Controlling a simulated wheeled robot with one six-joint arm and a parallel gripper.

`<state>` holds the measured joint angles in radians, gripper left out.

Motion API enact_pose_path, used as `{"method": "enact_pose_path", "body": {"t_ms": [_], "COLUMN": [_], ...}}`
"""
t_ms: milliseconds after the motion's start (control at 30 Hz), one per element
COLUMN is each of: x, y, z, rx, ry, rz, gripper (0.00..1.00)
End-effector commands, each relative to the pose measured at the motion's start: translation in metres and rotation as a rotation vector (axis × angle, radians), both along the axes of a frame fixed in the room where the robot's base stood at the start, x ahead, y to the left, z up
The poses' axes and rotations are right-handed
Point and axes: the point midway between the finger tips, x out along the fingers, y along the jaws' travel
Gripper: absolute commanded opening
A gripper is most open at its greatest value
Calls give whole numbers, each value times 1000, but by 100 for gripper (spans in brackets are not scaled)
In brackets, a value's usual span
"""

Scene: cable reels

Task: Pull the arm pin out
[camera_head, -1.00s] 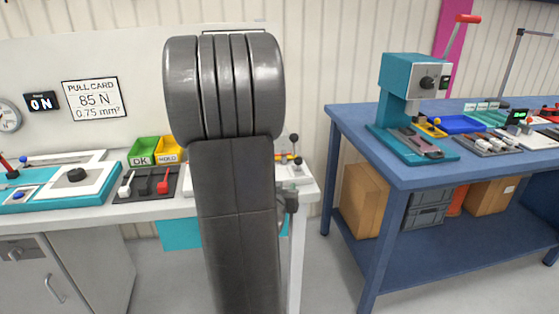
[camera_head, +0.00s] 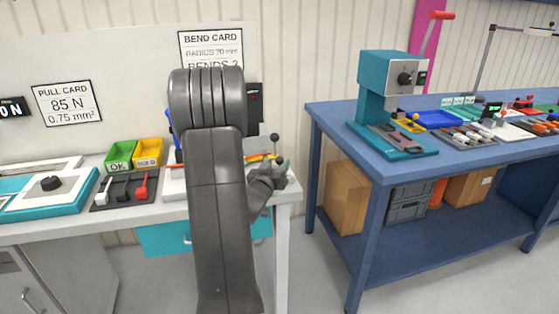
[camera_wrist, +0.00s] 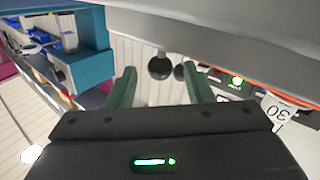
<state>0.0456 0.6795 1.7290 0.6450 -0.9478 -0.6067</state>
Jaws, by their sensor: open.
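A dark ball-topped post (camera_head: 275,137) stands at the right end of the white bench, with a second dark knob (camera_head: 281,160) below it. I cannot tell which of them is the arm pin. A yellow-orange bar (camera_head: 257,158) lies just left of them. My gripper (camera_head: 279,170) is beside the lower knob at the bench's right edge, partly hidden by my arm. In the wrist view, my gripper (camera_wrist: 160,70) has its two green fingers apart, with a dark round knob (camera_wrist: 160,69) seen between them. Contact is not visible. Another dark knob (camera_wrist: 180,71) shows near the right finger.
A blue table (camera_head: 345,140) with a teal press (camera_head: 392,100) stands right, across a gap. My arm hides part of the bench.

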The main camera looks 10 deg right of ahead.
Motion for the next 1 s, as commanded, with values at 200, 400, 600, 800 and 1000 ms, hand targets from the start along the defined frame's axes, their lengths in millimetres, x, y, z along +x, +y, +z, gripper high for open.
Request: {"method": "enact_pose_path", "body": {"t_ms": [200,400,600,800,1000], "x": [23,29,29,29,29], "y": [-15,-18,-18,-17,-17], "z": [0,0,0,0,3], "rx": [-1,0,0,0,0], "ry": [1,0,0,0,0], "rz": [0,2,2,2,1], "gripper": [47,47,45,5,0]}}
